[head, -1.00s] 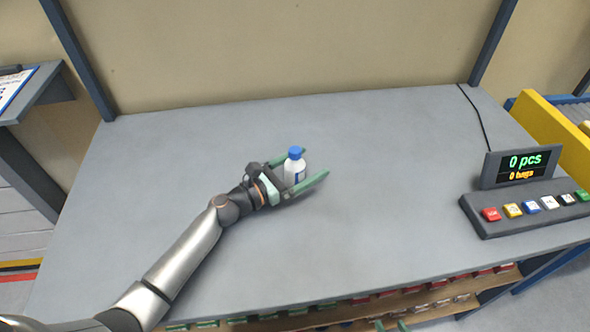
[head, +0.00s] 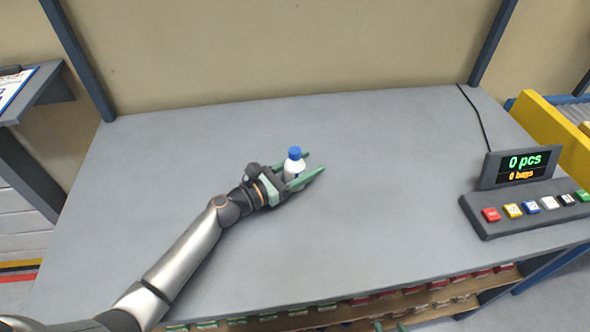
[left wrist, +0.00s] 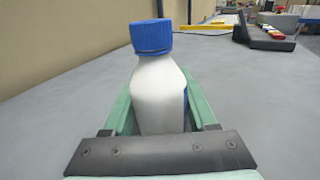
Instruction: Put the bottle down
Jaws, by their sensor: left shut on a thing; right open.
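A small white bottle (head: 293,168) with a blue cap stands upright between the green fingers of my left gripper (head: 304,166), over the middle of the grey table (head: 400,180). In the left wrist view the bottle (left wrist: 158,95) fills the space between the fingers, its cap uppermost and leaning slightly. My left gripper is shut on it. The fingers hide the bottle's base, so I cannot tell whether it touches the table.
A control panel with several coloured buttons (head: 530,207) and a display (head: 517,167) stands at the table's right. A yellow-sided conveyor (head: 550,125) is beyond it. Shelves with several small items (head: 420,295) lie under the front edge. The tabletop around the bottle is clear.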

